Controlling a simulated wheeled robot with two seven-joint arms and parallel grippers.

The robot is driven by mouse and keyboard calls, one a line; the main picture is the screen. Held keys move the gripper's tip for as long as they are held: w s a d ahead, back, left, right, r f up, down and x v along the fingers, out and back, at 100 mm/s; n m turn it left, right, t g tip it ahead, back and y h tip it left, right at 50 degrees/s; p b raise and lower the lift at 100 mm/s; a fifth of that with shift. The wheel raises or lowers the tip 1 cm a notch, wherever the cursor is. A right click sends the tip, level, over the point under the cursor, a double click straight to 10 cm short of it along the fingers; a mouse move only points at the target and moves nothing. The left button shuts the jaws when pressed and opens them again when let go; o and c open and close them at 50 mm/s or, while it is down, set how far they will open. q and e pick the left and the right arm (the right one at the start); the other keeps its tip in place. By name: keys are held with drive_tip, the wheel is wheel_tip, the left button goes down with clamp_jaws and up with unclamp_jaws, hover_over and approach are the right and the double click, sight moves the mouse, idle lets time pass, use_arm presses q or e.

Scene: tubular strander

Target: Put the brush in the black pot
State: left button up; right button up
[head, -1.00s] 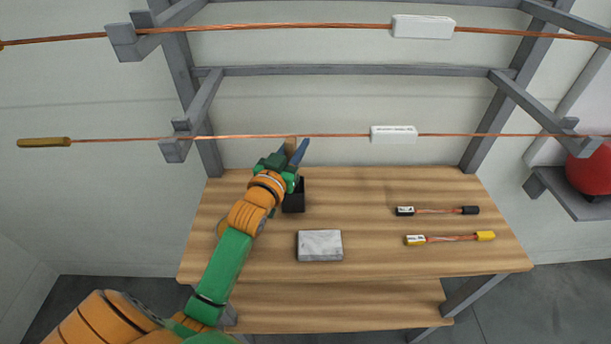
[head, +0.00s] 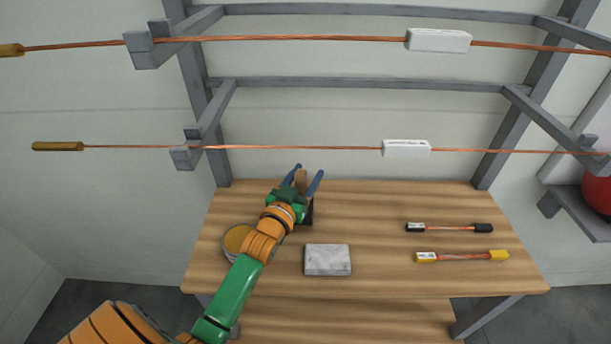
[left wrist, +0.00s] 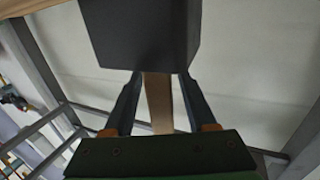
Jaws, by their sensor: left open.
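The brush shows as a flat light-wood handle (head: 301,180) between the fingers of my left gripper (head: 309,171). The left gripper is open, at the back edge of the table above the black pot (head: 310,212), which it mostly hides. In the left wrist view the pot (left wrist: 145,35) fills the top. The handle (left wrist: 158,102) runs from the pot's edge down between the spread fingers (left wrist: 158,90), with a gap on each side. The bristles are hidden, apparently in or behind the pot. My right gripper is not in view.
A round tin (head: 238,238) stands left of my forearm on the wooden table (head: 380,275). A grey block (head: 327,260) lies at the front middle. Black-ended (head: 448,227) and yellow-ended (head: 462,256) cable pieces lie at right. A copper wire (head: 290,148) crosses behind.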

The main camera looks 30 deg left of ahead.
use_arm(q)
drive_tip(key=shift+r, duration=0.3)
drive_tip(key=s+d, duration=0.2)
drive_tip(key=s, duration=1)
drive_tip(key=shift+b, duration=0.45)
